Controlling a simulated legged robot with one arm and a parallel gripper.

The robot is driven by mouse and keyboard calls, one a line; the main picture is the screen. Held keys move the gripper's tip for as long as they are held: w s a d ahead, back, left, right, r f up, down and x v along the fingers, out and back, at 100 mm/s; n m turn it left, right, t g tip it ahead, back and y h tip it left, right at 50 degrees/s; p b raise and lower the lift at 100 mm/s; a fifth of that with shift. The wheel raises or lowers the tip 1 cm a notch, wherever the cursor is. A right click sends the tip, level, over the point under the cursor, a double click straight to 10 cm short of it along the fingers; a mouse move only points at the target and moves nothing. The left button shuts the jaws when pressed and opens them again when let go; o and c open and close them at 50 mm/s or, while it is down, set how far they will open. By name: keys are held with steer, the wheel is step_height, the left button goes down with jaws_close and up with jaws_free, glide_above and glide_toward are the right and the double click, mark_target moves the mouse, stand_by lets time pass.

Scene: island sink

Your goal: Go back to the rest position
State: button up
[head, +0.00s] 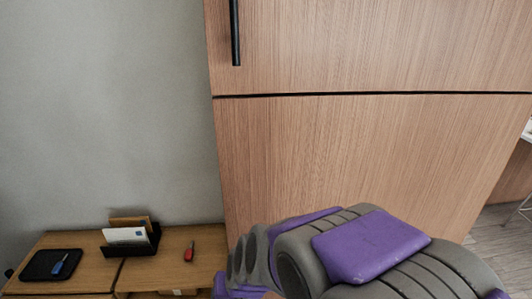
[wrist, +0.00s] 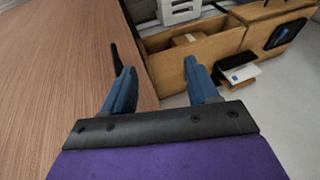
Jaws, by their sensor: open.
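My gripper (wrist: 158,90) shows in the wrist view with its two blue fingers apart and nothing between them. In the head view my purple and grey arm fills the lower middle and right, and the fingertips are not visible there. The gripper is in front of a tall wooden cabinet (head: 350,150), with the cabinet front on the left in the wrist view (wrist: 60,60). I cannot tell whether the fingers touch anything.
A low wooden unit (head: 90,268) stands at lower left. On it are a black tray (head: 35,266) with a blue-handled tool (head: 60,264), a black letter holder (head: 145,246) with white paper, and a red tool (head: 189,252). In the wrist view an open drawer (wrist: 165,75) holds a box (wrist: 187,38).

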steer(key=s+d+r+g+h, duration=0.2)
steer(key=s+d+r, duration=0.1)
steer(key=s+d, duration=0.7)
steer(key=s+d+r+m+g+h, duration=0.1)
steer(key=s+d+r+g, duration=0.1)
steer(key=s+d, duration=0.9)
steer(key=shift+d+r+g+h, duration=0.4)
steer(key=shift+d+r, duration=0.2)
steer(key=shift+d, duration=0.1)
steer(key=shift+s, duration=0.1)
